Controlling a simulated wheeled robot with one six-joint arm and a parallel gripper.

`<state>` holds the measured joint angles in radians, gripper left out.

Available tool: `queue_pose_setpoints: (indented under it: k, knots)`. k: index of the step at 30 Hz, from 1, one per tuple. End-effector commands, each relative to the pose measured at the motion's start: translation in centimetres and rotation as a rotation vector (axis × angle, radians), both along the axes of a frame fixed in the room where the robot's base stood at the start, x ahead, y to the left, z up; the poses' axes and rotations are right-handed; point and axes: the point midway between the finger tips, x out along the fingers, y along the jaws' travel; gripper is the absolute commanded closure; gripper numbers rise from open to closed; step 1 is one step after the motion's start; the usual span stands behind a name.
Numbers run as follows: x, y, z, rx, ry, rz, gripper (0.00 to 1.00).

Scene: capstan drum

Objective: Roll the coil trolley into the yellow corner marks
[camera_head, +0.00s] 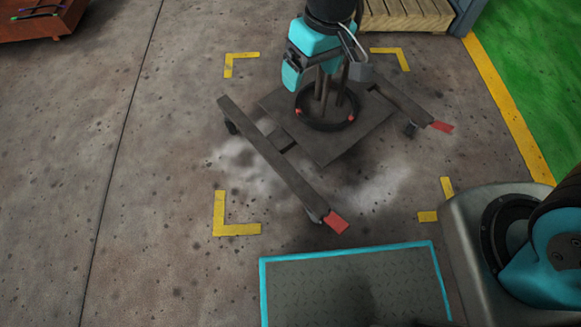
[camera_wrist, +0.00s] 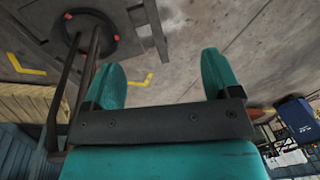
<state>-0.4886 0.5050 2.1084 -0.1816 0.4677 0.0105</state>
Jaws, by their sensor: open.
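The coil trolley (camera_head: 278,160) is a dark, low frame with casters, red rail ends, a round ring base and upright posts. It stands skewed among four yellow corner marks: back left (camera_head: 236,62), back right (camera_head: 398,56), front left (camera_head: 232,222) and front right (camera_head: 438,205). Its rails are not parallel to the marks. My teal gripper (camera_head: 291,76) is above the trolley's back part, beside the posts. In the wrist view its jaws (camera_wrist: 160,62) are open with nothing between them. The posts (camera_wrist: 82,75) there are left of the left finger, outside the jaws.
A wooden pallet (camera_head: 405,16) is at the back, behind the back right mark. A yellow line (camera_head: 510,110) borders green floor (camera_head: 535,70) on the right. A reddish-brown crate (camera_head: 35,28) is at the far left. Floor left of the trolley is clear.

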Motion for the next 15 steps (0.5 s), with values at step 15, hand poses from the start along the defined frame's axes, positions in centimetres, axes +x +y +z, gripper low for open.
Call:
queue_pose_setpoints:
  k: [15]
  knots:
    - [2.7,3.4,-32.9,-0.154,-0.027,0.038,0.17]
